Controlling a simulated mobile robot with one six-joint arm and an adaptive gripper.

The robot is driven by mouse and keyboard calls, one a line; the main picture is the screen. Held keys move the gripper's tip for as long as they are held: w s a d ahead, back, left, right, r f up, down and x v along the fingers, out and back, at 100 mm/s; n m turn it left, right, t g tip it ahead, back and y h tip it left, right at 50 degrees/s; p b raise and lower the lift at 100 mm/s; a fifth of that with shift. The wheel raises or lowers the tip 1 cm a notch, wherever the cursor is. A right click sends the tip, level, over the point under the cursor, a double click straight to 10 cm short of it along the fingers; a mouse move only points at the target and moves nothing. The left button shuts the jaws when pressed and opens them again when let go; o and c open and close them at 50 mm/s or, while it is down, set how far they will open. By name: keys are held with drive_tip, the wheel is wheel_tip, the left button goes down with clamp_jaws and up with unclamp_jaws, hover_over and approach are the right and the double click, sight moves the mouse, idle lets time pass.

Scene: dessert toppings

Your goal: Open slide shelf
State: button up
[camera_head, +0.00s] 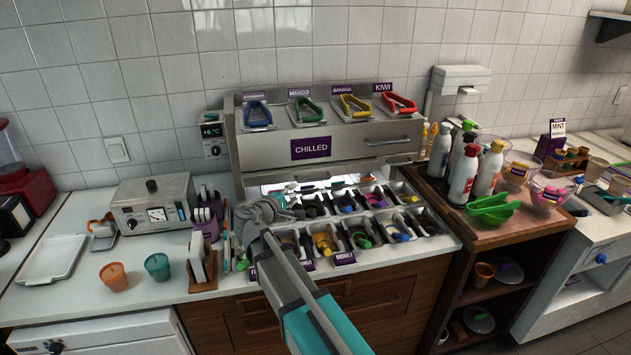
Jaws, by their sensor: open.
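A steel unit (255,150) with a purple CHILLED label stands against the tiled wall. Its front panel has a bar handle (388,140) at the right. A lit gap shows below this panel, behind the topping bins. No part is clearly marked as the slide shelf. My gripper (283,203) is open, over the left end of the bins, below and left of the handle and apart from it. My wrist and forearm hide part of the bins and the counter front. The fingertips are small and hard to make out.
Several topping bins (360,238) fill the counter before the unit. Colored scoops, including a red one (398,103), lie on top. Cups (157,266) and a napkin holder (201,270) stand at left.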

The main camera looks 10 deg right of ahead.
sight(314, 180)
drive_tip(key=b+x, duration=0.2)
drive_tip(key=x, duration=1.1)
drive_tip(key=shift+s, duration=0.1)
drive_tip(key=shift+c, duration=0.3)
clamp_jaws()
